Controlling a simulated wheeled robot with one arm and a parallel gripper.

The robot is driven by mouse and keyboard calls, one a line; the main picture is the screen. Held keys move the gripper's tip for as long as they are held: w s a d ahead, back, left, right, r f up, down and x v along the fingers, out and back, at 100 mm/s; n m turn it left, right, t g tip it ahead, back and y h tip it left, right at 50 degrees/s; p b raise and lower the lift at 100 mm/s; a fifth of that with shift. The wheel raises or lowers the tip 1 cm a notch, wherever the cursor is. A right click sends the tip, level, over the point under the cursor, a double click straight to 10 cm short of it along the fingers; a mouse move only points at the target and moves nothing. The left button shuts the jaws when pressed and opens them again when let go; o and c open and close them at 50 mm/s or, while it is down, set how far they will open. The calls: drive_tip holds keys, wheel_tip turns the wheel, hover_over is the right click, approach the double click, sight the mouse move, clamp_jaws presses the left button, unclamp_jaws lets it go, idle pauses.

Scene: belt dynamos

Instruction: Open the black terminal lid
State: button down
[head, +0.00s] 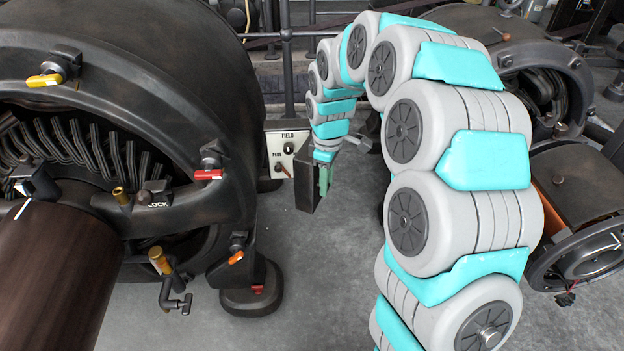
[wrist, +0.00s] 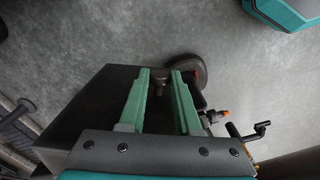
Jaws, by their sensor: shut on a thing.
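The black terminal lid (head: 306,180) shows as a dark flat panel beside the right edge of the white FIELD panel (head: 285,152). In the wrist view its broad dark face (wrist: 92,112) fills the left side, under the left finger. My gripper (head: 325,180) is at the lid's right side, with its green fingers pointing down. In the wrist view the fingers (wrist: 162,82) stand either side of a small dark knob (wrist: 159,77). The gripper is shut on the lid at this knob. The exact contact is partly hidden, and I cannot tell how far the lid is swung.
The big dark dynamo housing (head: 130,70) stands left, with red and orange handles and a brown shaft (head: 60,270). A round dark foot (head: 252,300) rests on the floor below. Another machine (head: 590,180) stands right. Grey floor (head: 330,260) is open below my gripper.

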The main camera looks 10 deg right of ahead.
drive_tip(key=w+d+n+p, duration=0.2)
drive_tip(key=d+n, duration=0.3)
drive_tip(key=shift+w+d+n+p, duration=0.25)
drive_tip(key=shift+d+n+p, duration=0.05)
drive_tip(key=shift+d+p, duration=0.1)
idle(0.3)
drive_tip(key=c, duration=0.6)
unclamp_jaws()
drive_tip(key=shift+c, duration=0.2)
wheel_tip(320, 180, up, 8)
